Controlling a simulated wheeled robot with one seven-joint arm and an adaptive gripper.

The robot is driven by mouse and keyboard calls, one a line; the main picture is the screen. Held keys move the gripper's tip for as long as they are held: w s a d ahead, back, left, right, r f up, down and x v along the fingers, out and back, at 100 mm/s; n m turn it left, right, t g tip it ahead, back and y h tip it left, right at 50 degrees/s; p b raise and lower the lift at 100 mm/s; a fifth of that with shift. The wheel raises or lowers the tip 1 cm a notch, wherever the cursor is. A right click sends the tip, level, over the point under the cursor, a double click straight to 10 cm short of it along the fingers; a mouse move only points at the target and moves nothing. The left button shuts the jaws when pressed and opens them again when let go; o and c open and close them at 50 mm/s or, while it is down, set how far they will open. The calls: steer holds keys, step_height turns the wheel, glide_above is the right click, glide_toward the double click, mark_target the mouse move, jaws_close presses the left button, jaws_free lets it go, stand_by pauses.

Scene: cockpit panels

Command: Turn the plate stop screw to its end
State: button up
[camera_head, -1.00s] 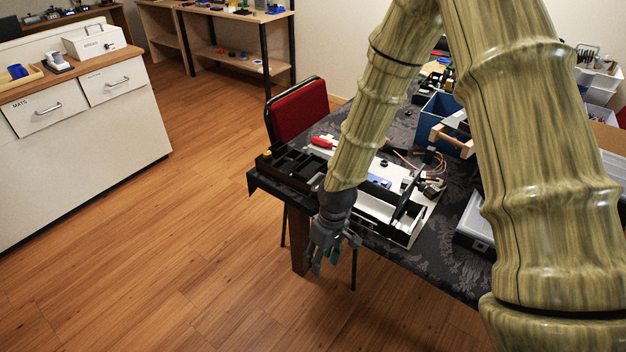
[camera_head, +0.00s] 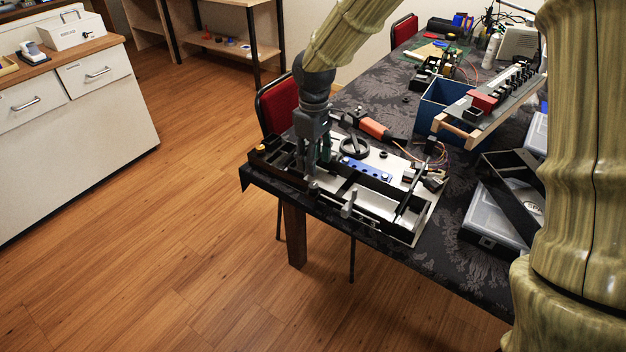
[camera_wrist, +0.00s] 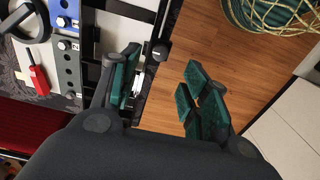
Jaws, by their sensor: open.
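My gripper (camera_head: 317,160) points down at the front left of a black and white device (camera_head: 408,233) on the table. In the wrist view my gripper (camera_wrist: 163,72) is open, its green-padded fingers well apart. The left finger is over the device's edge; the right finger is over the floor. A small dark round knob (camera_wrist: 160,51) shows at the device's edge near the gap between the fingers; I cannot tell for sure that it is the plate stop screw. A bright metal piece (camera_wrist: 138,84) shows beside the left finger, partly hidden. Nothing is visibly held.
A black handwheel (camera_head: 354,147), a blue strip (camera_head: 367,171) and an orange-handled tool (camera_head: 376,128) are on or behind the device. A blue bin (camera_head: 440,103) and clear-lidded case (camera_head: 490,222) stand to the right. A red chair (camera_head: 280,107) is behind left. Floor in front is clear.

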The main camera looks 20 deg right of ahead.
mark_target(314, 185)
step_height(314, 185, down, 8)
steer(key=shift+f, duration=0.1)
stand_by(0.4)
jaws_close()
